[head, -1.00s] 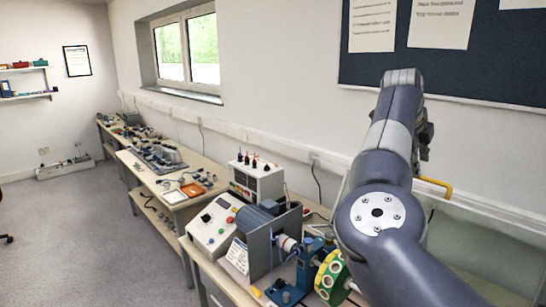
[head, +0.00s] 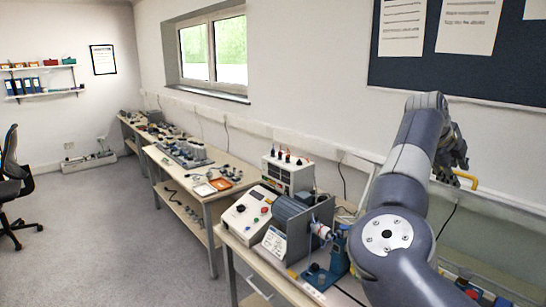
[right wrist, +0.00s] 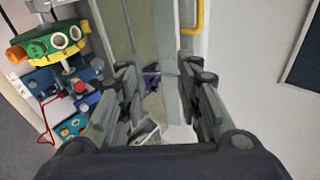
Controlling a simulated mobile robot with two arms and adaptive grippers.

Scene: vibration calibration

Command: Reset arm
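My right arm rises on the right side of the head view, bent up in front of the wall. Its gripper (head: 455,152) is partly hidden behind the forearm there. In the right wrist view the two fingers of my right gripper (right wrist: 158,72) stand well apart with nothing between them, so it is open and empty. The gripper is above the bench, apart from the equipment. My left arm and gripper are not in view.
A bench holds a control box (head: 248,213), a power supply (head: 287,173) and a blue stand (head: 335,262). A green and yellow wheel (right wrist: 48,42) is left of the fingers in the wrist view. A chair (head: 14,180) stands far left; the floor (head: 110,235) between is clear.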

